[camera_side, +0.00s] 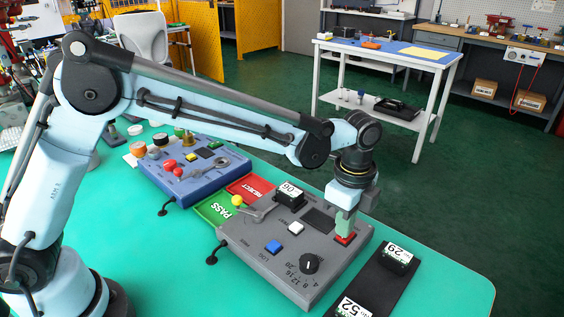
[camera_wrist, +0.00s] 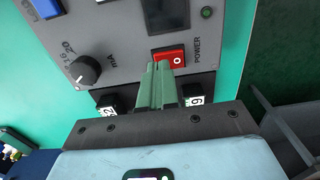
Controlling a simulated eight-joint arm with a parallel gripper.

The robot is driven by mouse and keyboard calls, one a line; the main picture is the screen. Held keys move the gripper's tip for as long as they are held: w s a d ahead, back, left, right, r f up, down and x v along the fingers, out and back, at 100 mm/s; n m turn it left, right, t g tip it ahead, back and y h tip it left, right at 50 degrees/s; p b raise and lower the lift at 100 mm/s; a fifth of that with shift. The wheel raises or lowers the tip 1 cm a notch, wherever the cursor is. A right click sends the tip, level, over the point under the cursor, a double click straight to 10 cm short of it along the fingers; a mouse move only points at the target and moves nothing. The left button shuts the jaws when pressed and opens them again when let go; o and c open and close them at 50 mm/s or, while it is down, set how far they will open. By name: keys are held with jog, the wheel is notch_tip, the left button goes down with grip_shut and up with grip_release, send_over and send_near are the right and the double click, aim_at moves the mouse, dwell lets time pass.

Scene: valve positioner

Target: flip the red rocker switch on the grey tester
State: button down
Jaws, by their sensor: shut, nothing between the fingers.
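The grey tester (camera_side: 262,262) lies on the green table in the side view, and its face (camera_wrist: 115,30) fills the upper part of the wrist view. The red rocker switch (camera_wrist: 170,57) sits beside the word POWER, with a white "0" mark showing. It also shows in the side view (camera_side: 345,239), partly hidden by my fingers. My gripper (camera_wrist: 156,70) is shut and empty, its green fingers pointing at the switch's near edge. In the side view my gripper (camera_side: 344,232) points down right at the switch; I cannot tell whether it touches.
The tester also carries a black knob (camera_side: 308,264), a blue button (camera_side: 273,247), a white button (camera_side: 295,228) and a dark screen (camera_side: 318,220). A black strip with numbered blocks (camera_side: 397,258) lies to the right. A blue tester (camera_side: 190,178) and red and green trays (camera_side: 250,187) lie behind.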

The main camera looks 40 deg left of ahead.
aim_at(342, 239)
jog(key=shift+f, duration=0.55)
jog(key=shift+f, duration=0.15)
jog(key=shift+w, duration=0.1)
jog(key=shift+w+r, duration=0.25)
jog(key=shift+w, duration=0.4)
notch_tip(342, 239, up, 14)
jog(key=s, duration=0.2)
dwell(0.6)
